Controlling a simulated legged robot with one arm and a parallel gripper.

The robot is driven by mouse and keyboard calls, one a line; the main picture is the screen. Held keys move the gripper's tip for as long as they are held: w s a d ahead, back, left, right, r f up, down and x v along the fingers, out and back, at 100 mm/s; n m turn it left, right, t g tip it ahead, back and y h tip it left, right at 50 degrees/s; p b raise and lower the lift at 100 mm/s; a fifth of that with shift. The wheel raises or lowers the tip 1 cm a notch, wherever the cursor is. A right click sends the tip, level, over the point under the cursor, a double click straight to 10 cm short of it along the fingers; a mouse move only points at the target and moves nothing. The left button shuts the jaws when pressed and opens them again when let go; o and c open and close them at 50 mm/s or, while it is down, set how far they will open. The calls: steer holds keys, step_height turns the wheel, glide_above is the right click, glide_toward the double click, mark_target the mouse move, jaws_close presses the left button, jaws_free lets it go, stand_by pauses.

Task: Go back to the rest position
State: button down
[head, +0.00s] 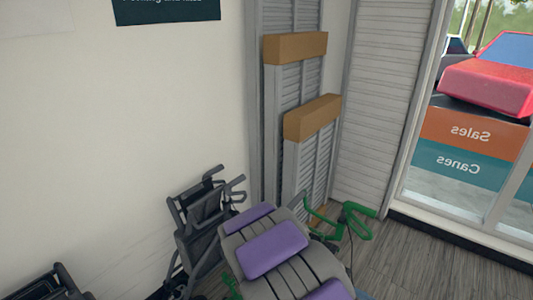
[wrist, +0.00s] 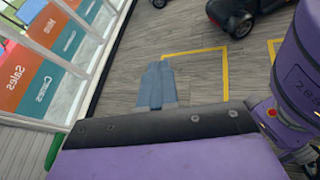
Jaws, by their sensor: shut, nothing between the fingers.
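My gripper (wrist: 156,72) shows in the wrist view as blue-grey fingers close together, beyond a dark edge and a purple surface. It is shut, with nothing seen between the fingers. It is over the grey plank floor, apart from the things around it. In the head view I cannot make out the gripper.
A dark folded wheeled frame (head: 200,222) stands by the white wall. A green-handled frame (head: 355,222) is to its right. Brown-topped grey shutters (head: 312,118) lean in the corner. Windows stand at right. The wrist view shows a dark scooter (wrist: 234,14) and yellow floor lines (wrist: 226,75).

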steer(key=s+r+m+g+y, duration=0.1)
steer(key=s+r+m+y, duration=0.15)
steer(key=s, duration=0.35)
steer(key=s+r+m+y, duration=0.2)
steer(key=s+m+y, duration=0.2)
steer(key=s, duration=0.2)
steer(key=s+a+r+m+t+y, duration=0.2)
steer(key=s+a+m+t+y, duration=0.1)
steer(key=s+a+m+y, duration=0.2)
steer(key=s+a+y, duration=0.2)
steer(key=s+a, duration=0.1)
steer(key=s, duration=0.1)
steer(key=shift+s+a, duration=0.3)
